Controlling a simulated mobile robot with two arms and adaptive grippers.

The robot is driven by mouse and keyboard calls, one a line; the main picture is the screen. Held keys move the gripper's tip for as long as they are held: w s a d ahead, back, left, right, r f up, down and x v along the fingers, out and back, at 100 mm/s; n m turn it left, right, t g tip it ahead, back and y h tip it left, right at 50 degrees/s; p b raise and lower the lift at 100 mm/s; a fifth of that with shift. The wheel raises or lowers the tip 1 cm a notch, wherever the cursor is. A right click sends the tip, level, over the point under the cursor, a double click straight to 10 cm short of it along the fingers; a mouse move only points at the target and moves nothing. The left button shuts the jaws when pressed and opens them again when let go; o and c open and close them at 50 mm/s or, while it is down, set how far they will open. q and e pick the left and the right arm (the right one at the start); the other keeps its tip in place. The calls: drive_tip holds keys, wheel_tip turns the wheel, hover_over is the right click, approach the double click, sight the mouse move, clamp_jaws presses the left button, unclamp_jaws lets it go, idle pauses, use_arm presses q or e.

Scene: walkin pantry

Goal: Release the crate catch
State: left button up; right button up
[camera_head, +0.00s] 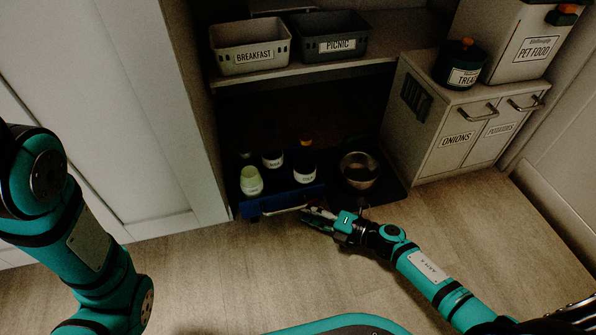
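A blue crate (253,208) stands low in the cupboard under the shelf, near the floor. My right gripper (306,216) is just to the right of this bar, low over the floor. Its fingers look small and dark, and I cannot tell if they touch the crate or how far apart they are. My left gripper is out of view.
A metal bowl (359,170) sits on a dark mat right of the crate. Above are the breakfast bin (249,46) and picnic bin (329,36) on a shelf (290,75). An onions and potatoes cabinet (470,140) stands at right. The wooden floor in front is clear.

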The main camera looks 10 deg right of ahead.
drive_tip(key=n+h+p, duration=0.1)
drive_tip(key=p, duration=0.2)
drive_tip(key=n+g+h+p, duration=0.1)
drive_tip(key=p, duration=0.2)
drive_tip(key=n+h+p, duration=0.1)
drive_tip(key=h+p, duration=0.1)
drive_tip(key=p, duration=0.1)
drive_tip(key=shift+d+g+p, duration=0.3)
drive_tip(key=s+p+v, duration=0.1)
drive_tip(key=p+v, duration=0.5)
drive_tip(key=v, duration=1.1)
drive_tip(key=a+r+m+t+y+p, duration=0.1)
drive_tip(key=a+r+m+y+p, duration=0.1)
drive_tip(key=a+r, duration=0.6)
drive_tip(key=a+r+m+t+y+p, duration=0.2)
drive_tip(key=a+r, duration=0.6)
drive_tip(key=r, duration=0.8)
drive_tip(key=w+m+y, duration=0.1)
drive_tip(key=m+y, duration=0.1)
drive_tip(key=y, duration=0.1)
drive_tip(key=shift+a+r, duration=0.35)
drive_tip(key=shift+r, duration=0.05)
drive_tip(key=shift+o, duration=0.3)
